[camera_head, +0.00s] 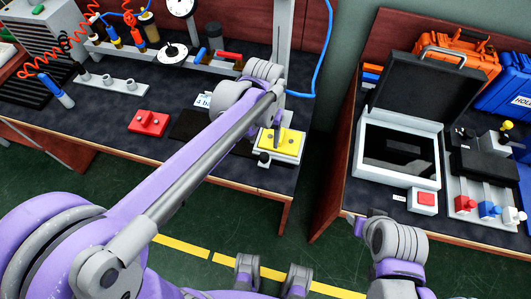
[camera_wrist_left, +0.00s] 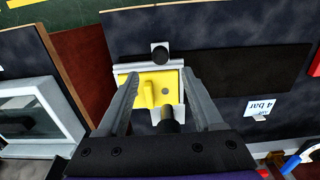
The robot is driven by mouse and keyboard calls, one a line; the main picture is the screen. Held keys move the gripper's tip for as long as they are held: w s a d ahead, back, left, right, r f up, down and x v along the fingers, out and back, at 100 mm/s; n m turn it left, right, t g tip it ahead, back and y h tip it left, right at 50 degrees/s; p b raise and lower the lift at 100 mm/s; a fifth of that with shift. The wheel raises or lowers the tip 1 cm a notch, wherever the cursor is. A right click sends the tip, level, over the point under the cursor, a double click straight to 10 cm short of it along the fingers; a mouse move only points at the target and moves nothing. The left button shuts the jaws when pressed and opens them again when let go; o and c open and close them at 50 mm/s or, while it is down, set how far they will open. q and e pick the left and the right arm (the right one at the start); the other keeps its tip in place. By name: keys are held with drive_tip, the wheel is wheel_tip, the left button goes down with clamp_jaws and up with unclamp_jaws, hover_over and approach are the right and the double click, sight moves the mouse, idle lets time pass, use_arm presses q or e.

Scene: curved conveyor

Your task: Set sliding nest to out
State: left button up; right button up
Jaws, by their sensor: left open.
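The sliding nest (camera_head: 292,141) is a yellow block on a pale base near the front right corner of the left bench. In the left wrist view, the yellow block (camera_wrist_left: 165,80) has a raised yellow rib and a small grey round spot. A black knob (camera_wrist_left: 160,56) stands on a pale plate at the base's outer edge; it also shows in the head view (camera_head: 264,158). My left gripper (camera_wrist_left: 160,84) is open, its fingers pointing down over the nest, one on each side of the yellow block. Whether they touch it is unclear.
A dark mat (camera_head: 196,127) and a red block (camera_head: 149,123) lie left of the nest. An upright grey post (camera_head: 283,35) and a blue hose (camera_head: 327,60) stand behind it. An open black case (camera_head: 425,90) sits on the right bench, across a gap.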

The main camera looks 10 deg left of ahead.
sight(264, 155)
use_arm(q)
wheel_tip(264, 155, down, 8)
drive_tip(key=shift+f+b, duration=0.15)
drive_tip(key=shift+b, duration=0.3)
clamp_jaws()
idle(1.3)
